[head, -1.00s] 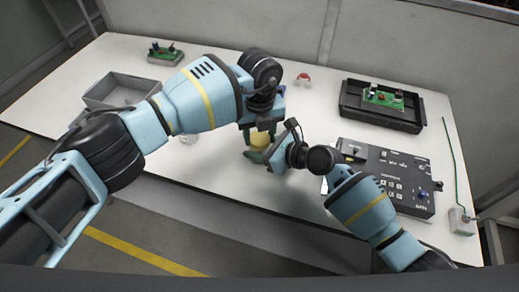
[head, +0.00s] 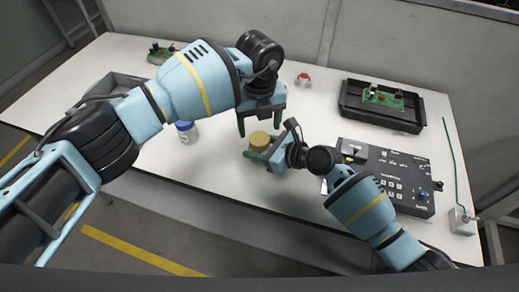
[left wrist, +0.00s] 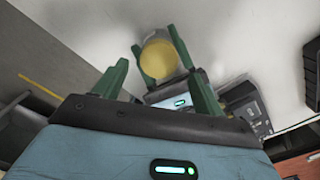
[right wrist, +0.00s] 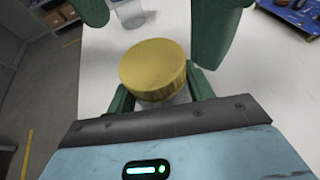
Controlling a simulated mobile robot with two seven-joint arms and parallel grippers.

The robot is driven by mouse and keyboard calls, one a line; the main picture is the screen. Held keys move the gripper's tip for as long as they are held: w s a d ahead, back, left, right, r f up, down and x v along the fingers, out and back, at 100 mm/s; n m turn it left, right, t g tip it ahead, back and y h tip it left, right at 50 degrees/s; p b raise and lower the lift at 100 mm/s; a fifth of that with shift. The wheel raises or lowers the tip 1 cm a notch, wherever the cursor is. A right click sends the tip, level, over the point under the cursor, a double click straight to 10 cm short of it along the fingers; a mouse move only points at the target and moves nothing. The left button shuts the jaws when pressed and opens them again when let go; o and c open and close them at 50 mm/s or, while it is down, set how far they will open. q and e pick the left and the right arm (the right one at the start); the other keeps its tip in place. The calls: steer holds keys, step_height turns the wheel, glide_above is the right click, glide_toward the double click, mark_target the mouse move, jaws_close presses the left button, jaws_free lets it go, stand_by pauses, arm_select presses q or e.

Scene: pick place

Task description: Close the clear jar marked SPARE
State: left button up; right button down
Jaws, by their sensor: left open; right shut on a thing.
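A clear jar (right wrist: 172,100) stands upright on the table with a gold lid (head: 259,139) on its top. The lid looks level in the right wrist view, and little of the jar's wall shows below it. No SPARE mark can be read. My right gripper (right wrist: 160,96) is shut on the jar from the side, below the lid. My left gripper (head: 259,127) is open and empty just above the lid, fingers pointing down. The lid (left wrist: 158,60) also shows beyond the left fingers in the left wrist view, apart from them.
A blue-lidded jar (head: 187,133) stands to the left. A grey bin (head: 112,86) is at far left, partly behind my left arm. A dark panel (head: 385,175) lies right, with a black tray (head: 350,101) holding a green board behind it. A red-and-white object (head: 303,79) sits at the back.

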mark_target(260, 138)
arm_select(q)
steer(key=shift+r, duration=0.4)
steer(key=shift+c, duration=0.4)
arm_select(e)
steer(key=shift+d, duration=0.1)
arm_select(q)
step_height(260, 138, up, 2)
steer(key=n, duration=0.3)
steer(key=shift+d+r+n, duration=0.1)
steer(key=shift+n, duration=0.3)
steer(key=shift+r+n, duration=0.35)
steer(key=shift+n, duration=0.35)
steer(key=shift+r+n, duration=0.3)
steer(key=shift+n, duration=0.4)
steer(key=shift+f, duration=4.05)
steer(key=c, duration=1)
steer(key=m, duration=0.6)
steer(key=shift+m, duration=0.3)
